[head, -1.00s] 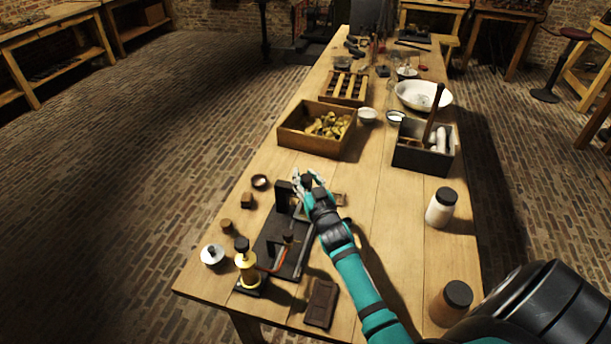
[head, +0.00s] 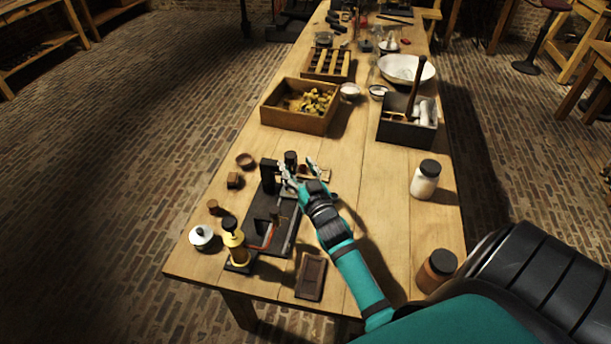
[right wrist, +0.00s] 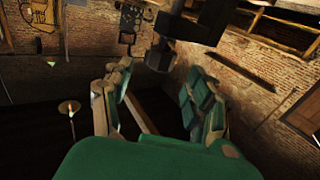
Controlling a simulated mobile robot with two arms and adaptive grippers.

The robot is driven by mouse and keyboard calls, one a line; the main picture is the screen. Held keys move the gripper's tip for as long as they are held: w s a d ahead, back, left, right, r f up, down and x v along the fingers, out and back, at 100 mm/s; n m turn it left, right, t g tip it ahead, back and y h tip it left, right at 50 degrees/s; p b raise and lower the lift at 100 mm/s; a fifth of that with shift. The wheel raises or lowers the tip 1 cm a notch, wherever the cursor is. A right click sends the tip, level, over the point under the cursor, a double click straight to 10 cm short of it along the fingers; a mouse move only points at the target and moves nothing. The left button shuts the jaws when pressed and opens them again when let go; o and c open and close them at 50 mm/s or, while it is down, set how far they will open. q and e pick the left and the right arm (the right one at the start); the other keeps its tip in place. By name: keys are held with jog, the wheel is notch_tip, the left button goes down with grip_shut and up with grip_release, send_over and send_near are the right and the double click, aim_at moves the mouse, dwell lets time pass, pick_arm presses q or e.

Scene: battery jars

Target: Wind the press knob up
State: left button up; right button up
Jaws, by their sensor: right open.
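The press is a dark base plate (head: 262,228) with a black upright block (head: 268,176) at its far end, on the near part of the wooden table. A short dark knob (head: 291,157) shows by the upright, at the fingers of my right gripper (head: 299,168). The fingers are spread, one on either side of the knob; I cannot tell whether they touch it. In the right wrist view a dark knob-like part (right wrist: 160,57) shows beyond and between the open fingers, below a black arm-like piece (right wrist: 195,22). My left gripper is not in view.
A dark tray (head: 312,276) lies at the near edge. Jars (head: 425,180) stand to the right. An open wooden box (head: 300,106) sits further back.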

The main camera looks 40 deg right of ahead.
jog(key=v, duration=0.6)
jog(key=shift+s, duration=0.3)
jog(key=shift+a, duration=0.15)
